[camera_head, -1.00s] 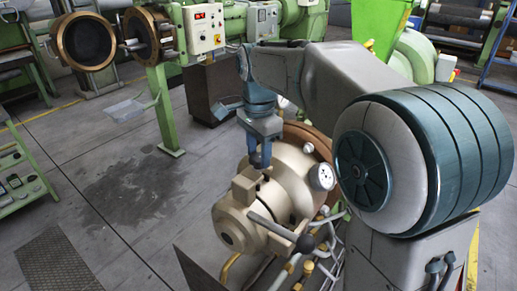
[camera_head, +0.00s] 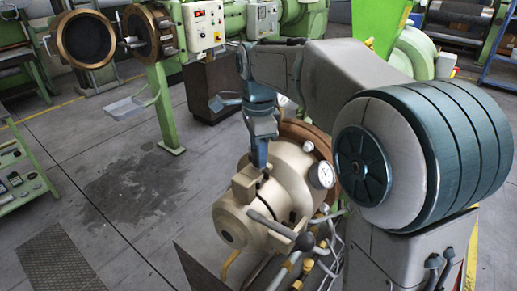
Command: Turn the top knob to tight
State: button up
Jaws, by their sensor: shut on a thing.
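A beige pump-like machine (camera_head: 290,187) stands low in the centre, with a round gauge on its right side and a lever with a dark ball end at its front. My gripper (camera_head: 260,165) points straight down onto the top of this machine, near the raised block (camera_head: 243,186) at its left. Its fingers are shut on the top knob, which they hide almost wholly. I cannot read the knob's setting from here.
The gauge (camera_head: 321,175), the lever (camera_head: 272,226) and several hoses lie close on the right and front of the machine. A green extruder (camera_head: 166,85) with a control box stands behind. Bare floor (camera_head: 120,190) is open to the left.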

jog(key=shift+r, duration=0.1)
jog(key=o, duration=1)
notch_tip(320, 180, up, 14)
jog(key=shift+f, duration=0.15)
